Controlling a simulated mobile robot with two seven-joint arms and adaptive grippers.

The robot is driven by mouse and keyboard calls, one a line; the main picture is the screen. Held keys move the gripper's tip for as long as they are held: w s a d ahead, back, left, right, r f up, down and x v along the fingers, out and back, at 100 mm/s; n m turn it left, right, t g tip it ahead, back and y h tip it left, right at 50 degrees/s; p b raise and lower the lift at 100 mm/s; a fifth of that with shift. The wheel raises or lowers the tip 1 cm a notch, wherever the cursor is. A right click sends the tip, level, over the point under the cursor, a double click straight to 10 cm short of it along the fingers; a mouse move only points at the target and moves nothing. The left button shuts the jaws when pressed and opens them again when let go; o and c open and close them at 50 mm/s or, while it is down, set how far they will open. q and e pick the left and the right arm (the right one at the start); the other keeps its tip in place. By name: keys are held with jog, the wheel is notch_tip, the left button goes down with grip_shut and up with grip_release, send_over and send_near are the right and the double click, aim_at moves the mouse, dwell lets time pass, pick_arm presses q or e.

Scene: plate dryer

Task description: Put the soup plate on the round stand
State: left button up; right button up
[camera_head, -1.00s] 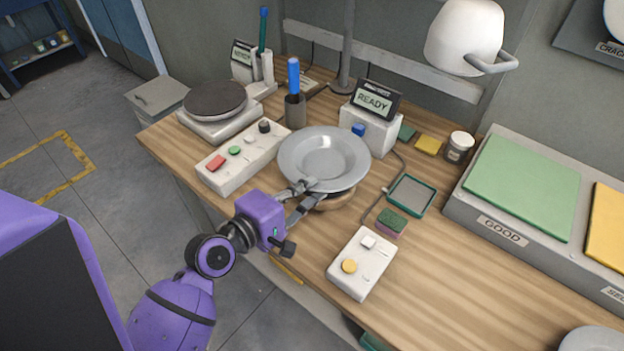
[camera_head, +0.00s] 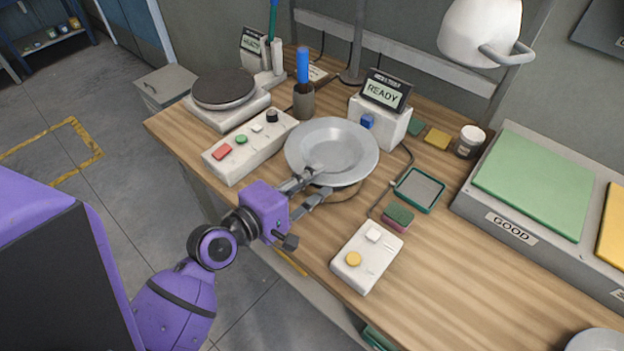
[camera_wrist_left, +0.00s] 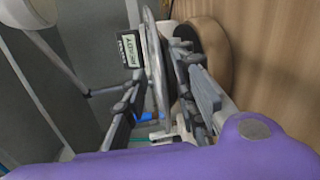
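The soup plate (camera_head: 332,148) is grey, wide-rimmed and face up near the table's front edge. Beneath it shows a low round tan base (camera_head: 345,194), apparently the round stand; in the wrist view this base (camera_wrist_left: 215,60) has a dark top. My left gripper (camera_head: 318,184) is at the plate's near rim, one finger above and one below. In the wrist view the plate (camera_wrist_left: 154,65) is edge-on between the spread fingers, with gaps beside it. The lower finger lies between plate and base there; whether the plate rests on the base is hidden. My right gripper is not in view.
A dark disc on a white base (camera_head: 224,90) and a button box (camera_head: 248,148) stand left. A READY display box (camera_head: 380,118) is behind the plate. A green-rimmed tray (camera_head: 419,190), sponge (camera_head: 398,216) and white control box (camera_head: 367,256) are right.

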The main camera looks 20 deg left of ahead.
pick_arm(q)
jog(key=b+v, duration=0.2)
jog(key=v, duration=0.9)
jog(key=shift+s+b, duration=0.3)
jog(key=shift+b, duration=0.1)
